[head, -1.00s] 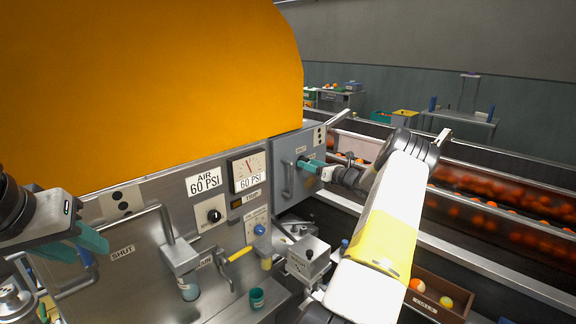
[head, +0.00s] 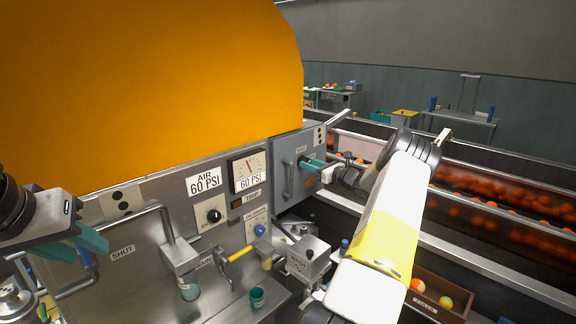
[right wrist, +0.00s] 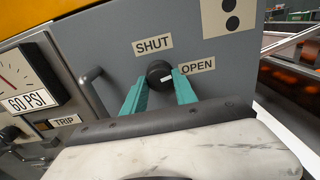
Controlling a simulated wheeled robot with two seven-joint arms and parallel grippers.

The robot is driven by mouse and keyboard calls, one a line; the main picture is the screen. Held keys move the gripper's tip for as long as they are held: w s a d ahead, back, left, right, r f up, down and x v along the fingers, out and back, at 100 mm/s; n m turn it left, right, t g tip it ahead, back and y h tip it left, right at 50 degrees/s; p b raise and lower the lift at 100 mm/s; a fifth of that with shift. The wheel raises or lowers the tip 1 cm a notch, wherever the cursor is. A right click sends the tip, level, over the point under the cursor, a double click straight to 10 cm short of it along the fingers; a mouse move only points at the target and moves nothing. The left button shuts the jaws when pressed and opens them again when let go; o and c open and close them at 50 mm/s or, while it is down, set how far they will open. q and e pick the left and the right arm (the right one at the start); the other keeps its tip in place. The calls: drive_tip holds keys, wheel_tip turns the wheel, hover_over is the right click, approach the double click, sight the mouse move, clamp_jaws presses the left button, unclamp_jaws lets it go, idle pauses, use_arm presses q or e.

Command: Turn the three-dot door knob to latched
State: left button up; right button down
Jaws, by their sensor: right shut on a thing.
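The door knob (right wrist: 160,74) is round and black with a white mark, on a blue-grey door (head: 291,150). In the right wrist view, the mark points right, toward the OPEN label (right wrist: 197,67); the SHUT label (right wrist: 153,45) is above the knob. A dot plate (right wrist: 230,16) shows two black dots and is cut off by the top edge. My right gripper (right wrist: 160,85) has its teal fingers on either side of the knob, shut on it. In the head view, the right gripper (head: 312,165) hides the knob. My left gripper (head: 92,242) is at the lower left, its finger gap unclear.
A door handle (head: 287,181) stands left of the knob. A gauge (head: 248,170) and a panel with a yellow lever (head: 240,254) are further left. Conveyors with oranges (head: 490,215) run behind my right arm. A brown crate (head: 440,290) sits at lower right.

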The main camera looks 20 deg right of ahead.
drive_tip(key=shift+n, duration=7.8)
drive_tip(key=c, duration=1)
unclamp_jaws()
drive_tip(key=shift+o, duration=0.2)
drive_tip(key=v, duration=0.7)
drive_tip(key=shift+s+d, duration=0.2)
drive_tip(key=shift+s, duration=0.15)
